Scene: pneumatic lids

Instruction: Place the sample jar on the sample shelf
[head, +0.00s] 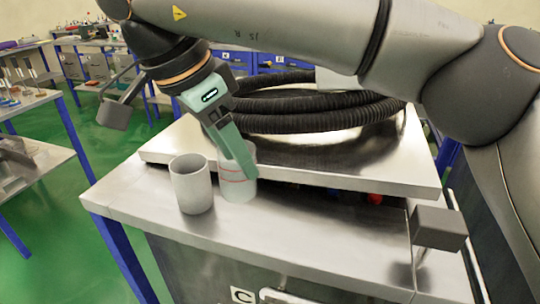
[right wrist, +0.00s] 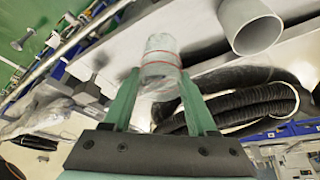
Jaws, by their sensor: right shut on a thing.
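The sample jar (head: 237,190) is a pale, see-through cylinder with thin red lines around it. My right gripper (head: 238,168), with green fingers, reaches down from above and is shut on it. In the head view the jar is upright at the metal counter (head: 290,233), close to the front edge of a raised metal plate (head: 330,168). I cannot tell whether its base touches the counter. In the right wrist view the jar (right wrist: 160,62) sits between both fingertips (right wrist: 159,84). I cannot tell which surface is the sample shelf. My left gripper is not in view.
A plain grey cylinder (head: 191,184) stands just left of the jar, very close to it. Coiled black hose (head: 300,122) lies on the raised plate. Grey blocks on rods stick out at the right (head: 440,228) and left (head: 114,113). The counter's front strip is clear.

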